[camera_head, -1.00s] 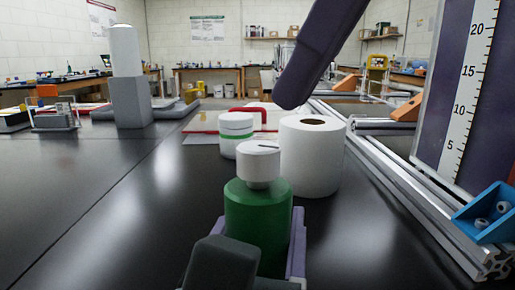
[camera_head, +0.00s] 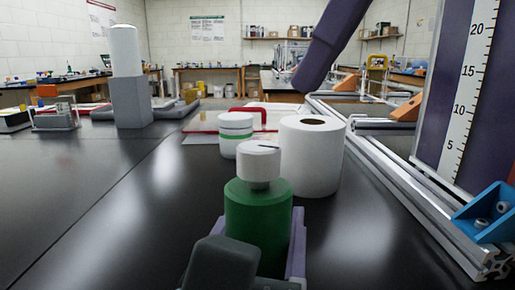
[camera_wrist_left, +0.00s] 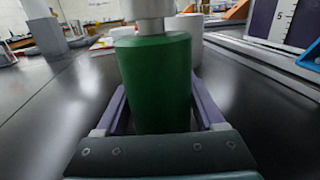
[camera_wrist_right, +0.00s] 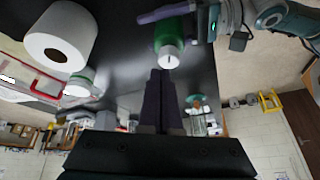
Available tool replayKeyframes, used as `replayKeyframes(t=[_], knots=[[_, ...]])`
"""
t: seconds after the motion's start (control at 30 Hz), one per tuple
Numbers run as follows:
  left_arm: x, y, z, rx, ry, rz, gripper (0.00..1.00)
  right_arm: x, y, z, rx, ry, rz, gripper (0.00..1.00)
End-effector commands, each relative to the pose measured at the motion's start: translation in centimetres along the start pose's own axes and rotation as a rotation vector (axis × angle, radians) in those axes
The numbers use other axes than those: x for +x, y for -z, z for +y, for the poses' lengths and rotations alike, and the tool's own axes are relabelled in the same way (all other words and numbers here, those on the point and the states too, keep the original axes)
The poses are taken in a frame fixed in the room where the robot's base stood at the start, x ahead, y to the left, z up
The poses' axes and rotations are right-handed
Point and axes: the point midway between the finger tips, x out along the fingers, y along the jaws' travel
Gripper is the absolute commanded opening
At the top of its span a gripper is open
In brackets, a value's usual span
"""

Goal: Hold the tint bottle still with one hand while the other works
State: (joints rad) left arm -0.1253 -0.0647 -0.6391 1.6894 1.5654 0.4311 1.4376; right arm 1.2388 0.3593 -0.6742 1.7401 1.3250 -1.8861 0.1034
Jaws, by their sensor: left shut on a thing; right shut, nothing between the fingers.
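The tint bottle, green with a white cap (camera_head: 258,220), stands upright on the black bench at the front middle. My left gripper (camera_head: 262,240) is shut on its green body, a purple finger on each side. The left wrist view shows the green bottle (camera_wrist_left: 155,80) close up between the fingers, its cap cut off by the top edge. My right gripper (camera_head: 304,80) is shut and empty, above and beyond the bottle to the right. In the right wrist view its fingers (camera_wrist_right: 160,80) are together, with the bottle's cap (camera_wrist_right: 168,57) in line past their tips, apart from them.
A white paper roll (camera_head: 312,165) stands close behind the bottle to the right, beside a white jar with a green band (camera_head: 236,135). An aluminium extrusion frame (camera_head: 420,195) and a ruler panel (camera_head: 470,90) bound the right side.

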Motion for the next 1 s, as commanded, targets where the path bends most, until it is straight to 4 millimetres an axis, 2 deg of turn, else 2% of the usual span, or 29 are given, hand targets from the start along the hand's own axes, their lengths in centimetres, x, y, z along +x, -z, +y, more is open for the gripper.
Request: replayKeyframes(t=[0.2, 0.4, 1.0], knots=[[-0.1, 0.3, 0.0, 0.000, 0.001, 0.007, 0.06, 2.7, -1.5, 0.0, 0.001, 0.001, -0.002, 0.00], [-0.1, 0.3, 0.0, 0.000, 0.000, 0.007, 0.06, 4.3, -2.4, 0.0, 0.000, -0.001, -0.002, 0.00], [-0.1, 0.3, 0.0, 0.000, 0.000, 0.006, 0.06, 4.7, -2.5, -0.1, 0.000, -0.001, 0.001, 0.00]])
